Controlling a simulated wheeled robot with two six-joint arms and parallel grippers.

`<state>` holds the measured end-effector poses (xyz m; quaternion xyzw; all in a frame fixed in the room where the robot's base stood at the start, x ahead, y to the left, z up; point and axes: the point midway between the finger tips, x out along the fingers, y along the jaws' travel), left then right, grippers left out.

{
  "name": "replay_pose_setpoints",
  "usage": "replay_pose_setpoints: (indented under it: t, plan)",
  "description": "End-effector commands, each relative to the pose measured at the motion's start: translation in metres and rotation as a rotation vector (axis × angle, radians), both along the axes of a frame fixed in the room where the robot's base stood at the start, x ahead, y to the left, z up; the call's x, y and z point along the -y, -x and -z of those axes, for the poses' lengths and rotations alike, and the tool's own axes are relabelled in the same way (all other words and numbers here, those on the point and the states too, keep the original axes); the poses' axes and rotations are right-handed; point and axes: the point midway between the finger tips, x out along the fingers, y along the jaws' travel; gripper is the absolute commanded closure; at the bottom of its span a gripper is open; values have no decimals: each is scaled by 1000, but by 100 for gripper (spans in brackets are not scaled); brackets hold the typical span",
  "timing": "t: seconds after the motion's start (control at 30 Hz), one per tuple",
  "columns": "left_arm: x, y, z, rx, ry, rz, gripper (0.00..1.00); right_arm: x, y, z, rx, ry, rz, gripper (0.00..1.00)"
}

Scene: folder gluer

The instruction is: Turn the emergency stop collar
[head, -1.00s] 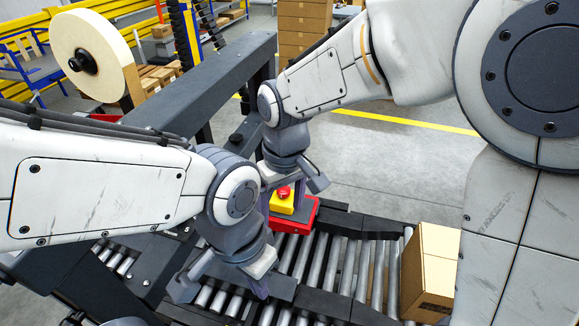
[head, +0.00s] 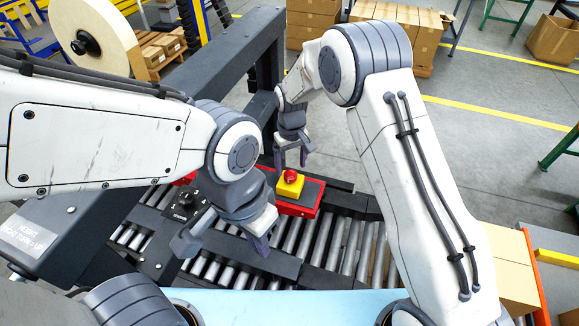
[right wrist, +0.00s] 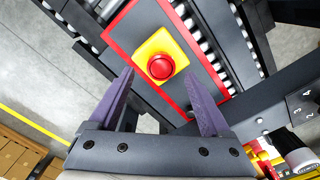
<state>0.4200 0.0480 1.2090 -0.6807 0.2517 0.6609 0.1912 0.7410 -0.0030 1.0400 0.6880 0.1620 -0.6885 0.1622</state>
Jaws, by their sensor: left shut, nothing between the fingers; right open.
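My right gripper (head: 292,162) is open and empty, just behind the button in the head view. Its fingers (right wrist: 158,74) show on either side of the button's lower part, apart from it. My left gripper (head: 262,248) is shut and empty over the rollers, left of and nearer than the stop.
Roller conveyor (head: 345,243) runs below both grippers. A dark frame beam (head: 222,75) rises behind my left arm. A black knob (head: 187,199) stands left of my left gripper. A cardboard box (head: 512,268) is at right.

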Motion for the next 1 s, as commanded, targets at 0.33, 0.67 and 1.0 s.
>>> replay_pose_setpoints:
  t: [0.33, 0.67, 1.0]
  plan:
    - [0, 0, -12, 0, 0, 2, 100, -2, 1, 30, 0, 0, -3, 18]
    - [0, 0, -11, 0, 0, 2, 100, -3, 0, 31, 1, 0, -5, 56]
    - [0, 0, -10, 0, 0, 2, 100, -4, 0, 31, 1, 0, 8, 100]
